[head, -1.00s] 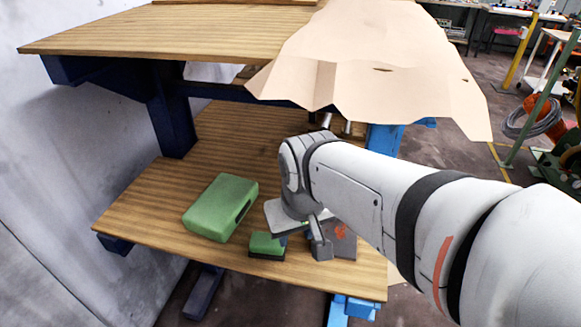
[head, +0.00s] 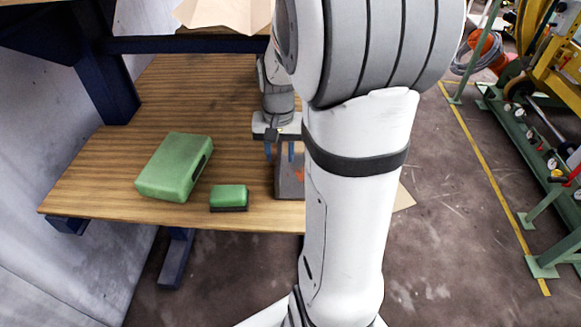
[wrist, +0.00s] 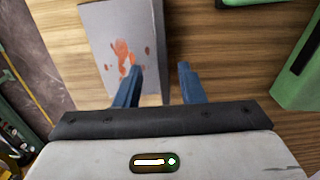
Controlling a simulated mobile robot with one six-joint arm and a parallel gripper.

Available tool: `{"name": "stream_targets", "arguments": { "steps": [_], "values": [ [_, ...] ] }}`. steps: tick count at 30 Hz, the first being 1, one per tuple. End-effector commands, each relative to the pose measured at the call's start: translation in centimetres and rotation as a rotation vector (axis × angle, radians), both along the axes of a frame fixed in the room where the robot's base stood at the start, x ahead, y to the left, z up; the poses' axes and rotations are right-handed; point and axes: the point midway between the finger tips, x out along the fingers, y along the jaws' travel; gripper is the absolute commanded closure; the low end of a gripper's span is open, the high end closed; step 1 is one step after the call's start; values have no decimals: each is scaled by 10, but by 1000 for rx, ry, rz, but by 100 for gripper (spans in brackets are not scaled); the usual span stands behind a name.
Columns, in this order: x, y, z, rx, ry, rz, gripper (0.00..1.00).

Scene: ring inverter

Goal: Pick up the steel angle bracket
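The steel angle bracket (wrist: 122,45) is a grey plate with red-orange marks, lying on the wooden lower shelf. A narrow upright edge runs along its right side in the wrist view. In the head view the bracket (head: 287,183) shows near the shelf's front edge, partly hidden by my arm. My gripper (wrist: 160,68) is open, with two blue fingers apart. In the wrist view the left finger overlaps the plate and the right finger is over bare wood, the upright edge between them. In the head view my gripper (head: 279,151) is just behind and above the bracket. Contact cannot be told.
A large green case (head: 174,167) and a small green block with a dark base (head: 229,197) sit left of the bracket on the wooden shelf (head: 100,190). The shelf's back left is bare.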

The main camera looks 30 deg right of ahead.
Motion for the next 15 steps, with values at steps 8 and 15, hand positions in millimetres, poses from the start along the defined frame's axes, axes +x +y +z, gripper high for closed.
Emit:
{"name": "stream_targets", "arguments": {
  "steps": [8,15],
  "values": [
    [2,3,-41,1,4,2,64],
    [2,3,-47,-1,-1,3,64]
  ]
}}
